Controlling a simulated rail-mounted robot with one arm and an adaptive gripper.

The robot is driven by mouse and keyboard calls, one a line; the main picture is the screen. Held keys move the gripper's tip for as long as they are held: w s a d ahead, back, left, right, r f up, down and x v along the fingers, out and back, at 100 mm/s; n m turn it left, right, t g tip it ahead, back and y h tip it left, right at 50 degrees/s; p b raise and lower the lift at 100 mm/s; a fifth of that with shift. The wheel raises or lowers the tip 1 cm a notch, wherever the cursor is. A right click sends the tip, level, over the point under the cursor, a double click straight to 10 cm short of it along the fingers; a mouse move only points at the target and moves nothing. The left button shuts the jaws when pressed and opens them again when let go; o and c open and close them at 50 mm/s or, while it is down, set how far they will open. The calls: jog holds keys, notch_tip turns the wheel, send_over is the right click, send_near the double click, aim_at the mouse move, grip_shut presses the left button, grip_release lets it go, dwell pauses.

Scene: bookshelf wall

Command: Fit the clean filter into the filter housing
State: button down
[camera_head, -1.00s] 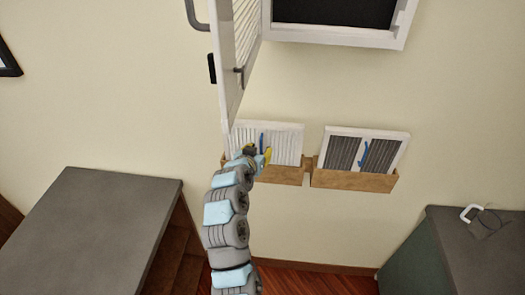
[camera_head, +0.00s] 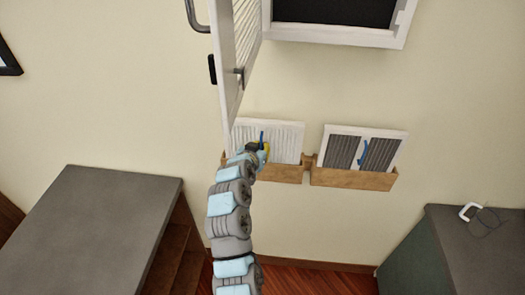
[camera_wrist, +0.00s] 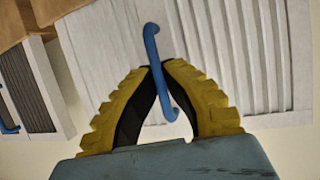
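The clean filter (camera_head: 285,140), white and pleated with a blue handle, stands in the left wooden holder (camera_head: 282,174) on the wall. My gripper (camera_head: 262,149) is at its handle. In the wrist view, the yellow fingers of my gripper (camera_wrist: 161,68) are drawn together with their tips against both sides of the blue handle (camera_wrist: 153,45), and the white pleats (camera_wrist: 225,50) lie behind. The filter housing (camera_head: 335,35) is a white frame with a dark inside, higher on the wall. Its louvred door (camera_head: 228,60) hangs open on the left.
A grey-pleated filter (camera_head: 381,153) with a blue handle stands in the right wooden holder (camera_head: 352,180). A grey-topped cabinet (camera_head: 95,215) is at lower left. Another (camera_head: 480,255) at lower right carries a white looped object (camera_head: 469,211). The open door hangs just above my gripper.

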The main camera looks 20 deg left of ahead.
notch_tip(320, 180, up, 18)
jog(key=b, duration=0.4)
dwell(0.4)
